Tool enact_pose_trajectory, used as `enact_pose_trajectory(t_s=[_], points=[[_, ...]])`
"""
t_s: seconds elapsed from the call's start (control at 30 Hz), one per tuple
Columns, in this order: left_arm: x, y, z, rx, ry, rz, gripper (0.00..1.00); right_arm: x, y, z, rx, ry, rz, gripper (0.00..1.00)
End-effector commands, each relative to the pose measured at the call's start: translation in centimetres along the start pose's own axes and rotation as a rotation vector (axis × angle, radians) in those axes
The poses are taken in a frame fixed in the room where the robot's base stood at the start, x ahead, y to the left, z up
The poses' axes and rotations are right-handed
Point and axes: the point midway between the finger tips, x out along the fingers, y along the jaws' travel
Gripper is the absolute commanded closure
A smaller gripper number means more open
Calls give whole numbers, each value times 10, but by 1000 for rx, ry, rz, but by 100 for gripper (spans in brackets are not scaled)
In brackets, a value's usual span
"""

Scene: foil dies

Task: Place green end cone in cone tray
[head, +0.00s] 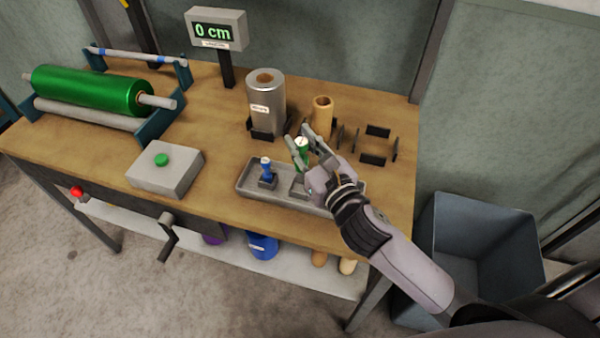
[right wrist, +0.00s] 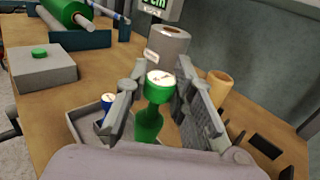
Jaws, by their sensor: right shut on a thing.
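The green end cone (head: 301,152) has a pale top and is held upright between the fingers of my right gripper (head: 305,150). In the right wrist view the green end cone (right wrist: 152,118) stands between the two fingers of the right gripper (right wrist: 160,95). The grey cone tray (head: 246,180) lies below it near the table's front edge. A blue end cone (head: 266,168) stands in the tray's left part. The green cone's lower end is partly hidden, so I cannot tell whether it touches the tray. My left gripper is out of view.
A silver foil roll (head: 266,100) and a cardboard core (head: 322,115) stand behind the tray. Black holders (head: 378,131) are at right. A grey box with a green button (head: 162,160) is at left. A grey bin (head: 480,240) stands off the table's right end.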

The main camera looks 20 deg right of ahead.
Motion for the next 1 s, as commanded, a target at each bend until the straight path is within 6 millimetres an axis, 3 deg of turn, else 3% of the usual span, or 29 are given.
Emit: enact_pose_trajectory(t_s=[0.03,0.1,0.33,0.53,1.0], points=[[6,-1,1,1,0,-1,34,0,0,-16,4,3,-3,100],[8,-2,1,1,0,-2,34,0,0,-28,3,2,-3,100],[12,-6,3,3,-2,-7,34,0,0,-47,2,-1,-1,100],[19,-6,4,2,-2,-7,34,0,0,-78,3,1,-2,100],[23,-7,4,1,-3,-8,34,0,0,-88,-1,-2,0,100]])
